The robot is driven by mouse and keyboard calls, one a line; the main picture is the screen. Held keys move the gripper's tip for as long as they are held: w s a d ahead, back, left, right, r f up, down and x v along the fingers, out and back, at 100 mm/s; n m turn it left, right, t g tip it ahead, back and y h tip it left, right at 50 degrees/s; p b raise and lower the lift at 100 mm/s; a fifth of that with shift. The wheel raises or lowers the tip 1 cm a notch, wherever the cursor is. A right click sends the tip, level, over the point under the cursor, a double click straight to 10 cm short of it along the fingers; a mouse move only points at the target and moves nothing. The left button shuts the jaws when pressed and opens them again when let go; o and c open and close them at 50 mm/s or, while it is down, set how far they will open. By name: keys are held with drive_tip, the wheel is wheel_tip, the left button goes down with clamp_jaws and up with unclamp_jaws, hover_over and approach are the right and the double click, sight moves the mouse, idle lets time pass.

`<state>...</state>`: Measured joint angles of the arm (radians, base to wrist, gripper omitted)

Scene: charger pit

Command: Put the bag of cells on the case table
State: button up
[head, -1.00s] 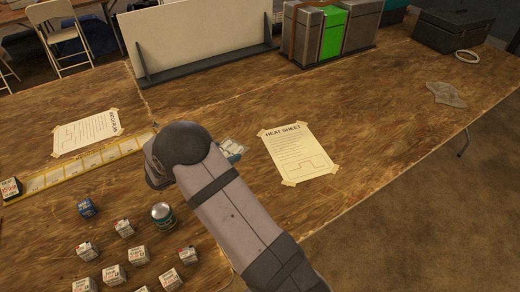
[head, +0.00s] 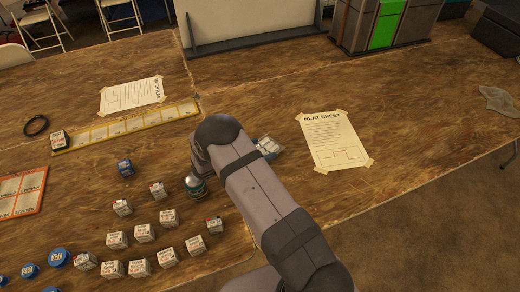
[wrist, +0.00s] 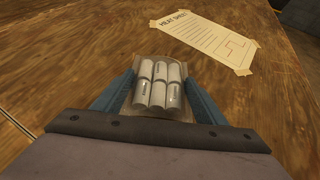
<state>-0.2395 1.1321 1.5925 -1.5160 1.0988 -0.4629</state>
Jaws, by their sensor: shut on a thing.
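The bag of cells is a clear pouch with several pale cylinders, seen in the wrist view (wrist: 158,85). My gripper (wrist: 159,76) is shut on it, with a blue finger on each side. In the head view a bit of the bag (head: 268,146) shows past my arm, left of the heat sheet (head: 335,140); my gripper is mostly hidden there by the arm. The case table (head: 430,118) is the brown wooden top on the right, bearing the grey cases with a green panel (head: 384,27). I cannot tell whether the bag touches the wood.
A grey cloth (head: 498,101) lies far right. Wood right of the heat sheet is bare.

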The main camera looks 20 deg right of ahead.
drive_tip(key=shift+f, duration=0.25)
drive_tip(key=o, duration=1.3)
drive_tip(key=shift+o, duration=0.2)
drive_tip(key=shift+r, duration=0.1)
drive_tip(key=b+v, duration=0.2)
drive_tip(key=v, duration=1)
drive_tip(key=s+d+r+m+g+y, duration=0.2)
drive_tip(key=s+m+g+y, duration=0.1)
drive_tip(key=s+m, duration=0.5)
drive_tip(key=s+d+r+m+g+y, duration=0.25)
drive_tip(key=s+m+y, duration=0.2)
drive_tip(key=s, duration=0.55)
drive_tip(key=s+a+m+y, duration=0.4)
drive_tip(key=s+m, duration=0.3)
drive_tip(key=m, duration=0.3)
drive_tip(key=shift+a+r, duration=0.4)
drive_tip(key=shift+a, duration=0.15)
